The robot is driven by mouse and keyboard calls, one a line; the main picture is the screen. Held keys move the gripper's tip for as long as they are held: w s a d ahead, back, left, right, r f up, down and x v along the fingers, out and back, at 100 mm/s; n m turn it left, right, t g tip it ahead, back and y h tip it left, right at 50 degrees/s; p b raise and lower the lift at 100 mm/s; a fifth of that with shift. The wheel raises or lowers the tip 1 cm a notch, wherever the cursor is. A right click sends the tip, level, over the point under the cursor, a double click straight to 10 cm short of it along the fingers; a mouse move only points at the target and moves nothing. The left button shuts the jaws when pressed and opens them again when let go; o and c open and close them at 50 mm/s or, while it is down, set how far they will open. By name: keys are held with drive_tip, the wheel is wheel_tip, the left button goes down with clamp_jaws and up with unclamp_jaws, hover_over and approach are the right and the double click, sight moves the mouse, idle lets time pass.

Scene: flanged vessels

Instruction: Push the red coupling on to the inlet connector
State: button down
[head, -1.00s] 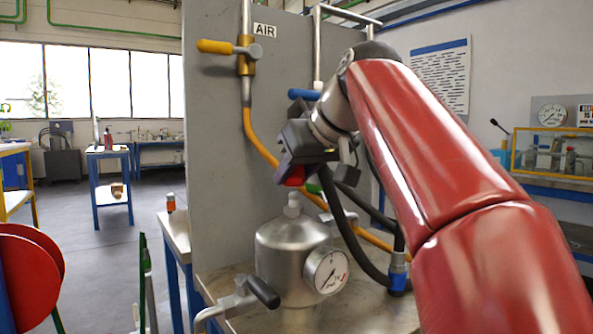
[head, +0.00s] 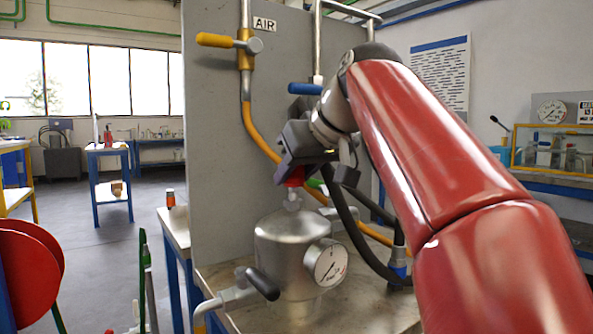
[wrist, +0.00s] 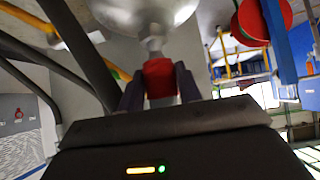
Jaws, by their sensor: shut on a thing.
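The red coupling (head: 294,176) is held in my gripper (head: 292,180) in the head view. It also shows in the wrist view (wrist: 159,78) between the two dark fingers. The steel vessel (head: 288,243) stands below on the bench. Its pale inlet connector (head: 292,199) rises from the top, directly under the coupling; it also shows in the wrist view (wrist: 152,44), in line with the coupling. The coupling is at or very near the connector's tip; I cannot tell whether they touch. The gripper's fingers are mostly hidden in the head view.
A pressure gauge (head: 327,263) and a black-handled valve (head: 262,284) stick out from the vessel. A grey panel (head: 218,150) stands behind, with a yellow hose (head: 258,141) and a yellow-handled air valve (head: 217,40). A dark hose (head: 354,232) runs right of the vessel.

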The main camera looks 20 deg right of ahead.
sight(294, 198)
drive_tip(key=shift+f+b, duration=0.95)
drive_tip(key=shift+f, duration=0.25)
drive_tip(key=c, duration=0.9)
unclamp_jaws()
drive_tip(key=shift+s+r, duration=0.1)
